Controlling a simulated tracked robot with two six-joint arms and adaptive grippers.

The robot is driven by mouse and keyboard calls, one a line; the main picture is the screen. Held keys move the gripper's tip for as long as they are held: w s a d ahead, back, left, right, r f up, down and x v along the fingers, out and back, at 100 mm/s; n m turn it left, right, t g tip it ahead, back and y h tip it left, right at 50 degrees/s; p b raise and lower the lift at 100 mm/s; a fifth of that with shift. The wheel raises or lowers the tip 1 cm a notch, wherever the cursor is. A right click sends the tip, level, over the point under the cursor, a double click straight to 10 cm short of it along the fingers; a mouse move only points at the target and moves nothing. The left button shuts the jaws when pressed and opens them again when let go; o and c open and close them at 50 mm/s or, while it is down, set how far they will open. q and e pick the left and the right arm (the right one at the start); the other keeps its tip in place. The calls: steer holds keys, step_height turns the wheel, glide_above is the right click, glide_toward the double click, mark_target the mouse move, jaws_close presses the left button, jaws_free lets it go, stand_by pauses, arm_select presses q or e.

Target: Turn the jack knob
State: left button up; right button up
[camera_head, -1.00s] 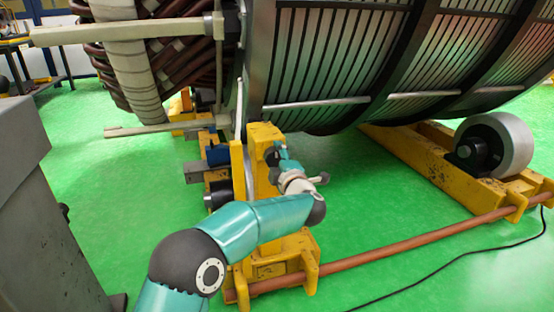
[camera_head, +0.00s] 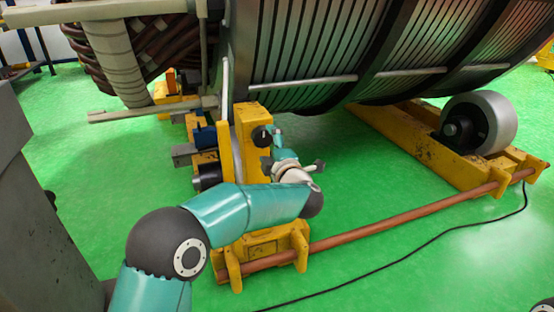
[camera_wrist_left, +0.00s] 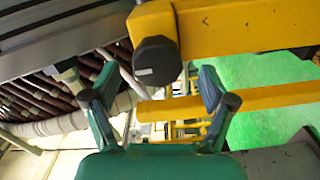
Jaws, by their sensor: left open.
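The jack knob (camera_wrist_left: 157,60) is a round black knob with a pale mark, on a yellow jack body, in the left wrist view. In the head view the knob (camera_head: 261,136) shows on the upper part of the yellow jack (camera_head: 250,115). My left gripper (camera_wrist_left: 158,80) is open, with one teal finger on each side of the knob's near end. The fingers look apart from the knob, with gaps on both sides. In the head view my left gripper (camera_head: 272,147) is beside the knob, partly hidden by its own wrist. My right gripper does not show.
The large ribbed stator (camera_head: 330,50) rests above the jack. A copper-coloured pipe (camera_head: 400,219) runs along the floor to a yellow roller stand (camera_head: 415,150) with a grey roller (camera_head: 495,125). A black cable (camera_head: 400,262) lies on the open green floor.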

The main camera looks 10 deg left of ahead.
arm_select(q)
steer(key=v, duration=0.8)
steer(key=shift+f, duration=0.1)
